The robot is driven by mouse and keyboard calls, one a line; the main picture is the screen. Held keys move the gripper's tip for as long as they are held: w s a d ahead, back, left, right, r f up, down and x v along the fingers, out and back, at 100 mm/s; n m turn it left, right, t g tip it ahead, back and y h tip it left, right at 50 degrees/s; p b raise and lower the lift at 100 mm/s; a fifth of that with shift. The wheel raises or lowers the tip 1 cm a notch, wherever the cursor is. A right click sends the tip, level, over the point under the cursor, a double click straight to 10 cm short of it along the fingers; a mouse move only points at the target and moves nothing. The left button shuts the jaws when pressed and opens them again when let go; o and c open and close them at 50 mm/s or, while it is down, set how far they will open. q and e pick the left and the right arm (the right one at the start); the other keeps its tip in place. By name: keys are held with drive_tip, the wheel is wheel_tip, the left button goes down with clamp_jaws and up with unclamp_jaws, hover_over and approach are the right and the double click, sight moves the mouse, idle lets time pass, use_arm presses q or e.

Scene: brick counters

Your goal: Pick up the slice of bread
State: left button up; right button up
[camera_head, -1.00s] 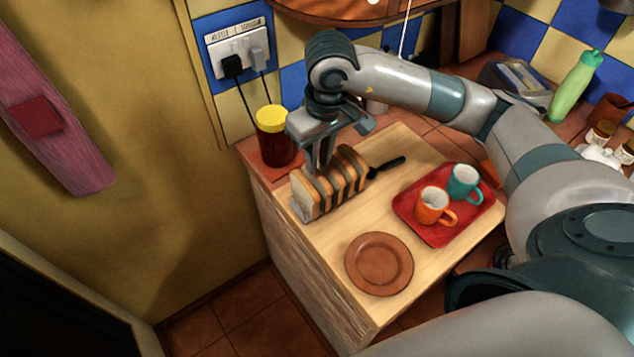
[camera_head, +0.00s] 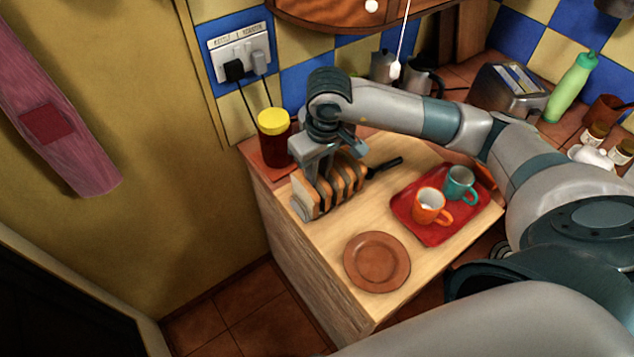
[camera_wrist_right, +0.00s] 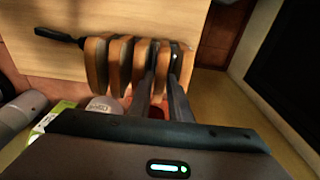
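Several slices of bread (camera_head: 352,176) stand upright in a row in a dark rack on the wooden counter top; the row also shows in the right wrist view (camera_wrist_right: 119,62). My right gripper (camera_head: 318,186) points down over the end of the row nearest the wall. In the right wrist view its two dark fingers (camera_wrist_right: 163,85) are apart, one on each side of a slice near the row's right end. Whether they press on that slice I cannot tell. The gripper hides part of the row in the head view. My left gripper is out of view.
A jar with a yellow lid (camera_head: 273,136) stands close behind the rack. A dark-handled utensil (camera_head: 385,166) lies beside it. A red tray (camera_head: 428,232) holds an orange mug (camera_head: 429,205) and a teal mug (camera_head: 459,182). A brown plate (camera_head: 377,261) lies in front.

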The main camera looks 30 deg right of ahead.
drive_tip(key=shift+w+f, duration=0.1)
drive_tip(key=shift+f, duration=0.6)
clamp_jaws()
drive_tip(key=shift+r, duration=0.1)
drive_tip(key=shift+r+b, duration=0.35)
drive_tip(key=shift+r, duration=0.4)
wheel_tip(320, 180, up, 16)
drive_tip(key=b, duration=0.5)
drive_tip(key=shift+r, duration=0.15)
